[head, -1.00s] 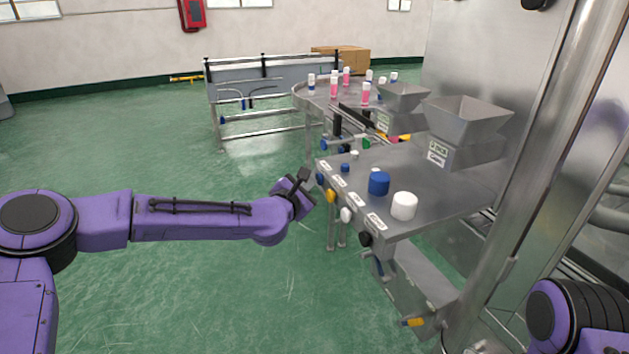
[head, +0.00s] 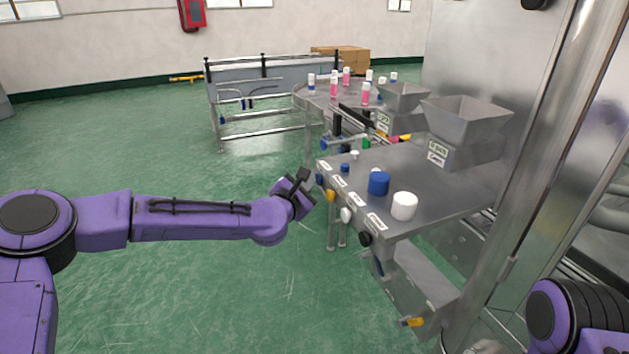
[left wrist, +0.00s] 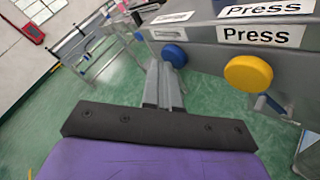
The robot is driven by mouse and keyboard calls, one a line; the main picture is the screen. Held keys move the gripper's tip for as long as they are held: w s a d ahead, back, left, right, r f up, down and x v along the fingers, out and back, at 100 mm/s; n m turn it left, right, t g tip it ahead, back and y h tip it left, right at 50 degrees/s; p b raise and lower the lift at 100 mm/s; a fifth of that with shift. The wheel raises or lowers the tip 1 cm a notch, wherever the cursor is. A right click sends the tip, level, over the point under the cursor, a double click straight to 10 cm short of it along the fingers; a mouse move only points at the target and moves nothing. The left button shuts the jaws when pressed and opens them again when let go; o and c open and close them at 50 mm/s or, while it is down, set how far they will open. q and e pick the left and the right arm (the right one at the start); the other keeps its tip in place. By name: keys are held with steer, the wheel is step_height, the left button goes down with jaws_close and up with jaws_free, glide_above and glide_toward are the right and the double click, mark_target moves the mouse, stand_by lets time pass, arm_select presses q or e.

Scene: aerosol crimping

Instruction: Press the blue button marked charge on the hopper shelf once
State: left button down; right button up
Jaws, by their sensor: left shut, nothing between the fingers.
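The hopper shelf (head: 440,190) is a grey metal shelf with a row of coloured round buttons on its front edge. The blue button (head: 320,179) is at the far left end of that row; it also shows large in the left wrist view (left wrist: 176,54). The label above it is too slanted to read there. My left gripper (head: 304,174) is shut and empty, just left of the blue button. In the left wrist view its fingertips (left wrist: 161,68) point toward the button's lower left edge. I cannot tell whether they touch. My right gripper is out of view.
A yellow button (left wrist: 248,74) marked Press sits right of the blue one. White (head: 346,215) and black (head: 365,239) buttons follow. Blue (head: 379,183) and white (head: 404,206) caps stand on the shelf, with hoppers (head: 465,120) behind. The floor left of the shelf is clear.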

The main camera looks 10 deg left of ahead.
arm_select(q)
steer(key=shift+s+a, duration=0.5)
steer(key=shift+a, duration=0.25)
steer(key=shift+s+a+b, duration=0.2)
steer(key=shift+s+a, duration=0.5)
steer(key=shift+a, duration=0.35)
steer(key=shift+s+a+b, duration=0.2)
steer(key=shift+s+a, duration=0.5)
steer(key=shift+a, duration=0.3)
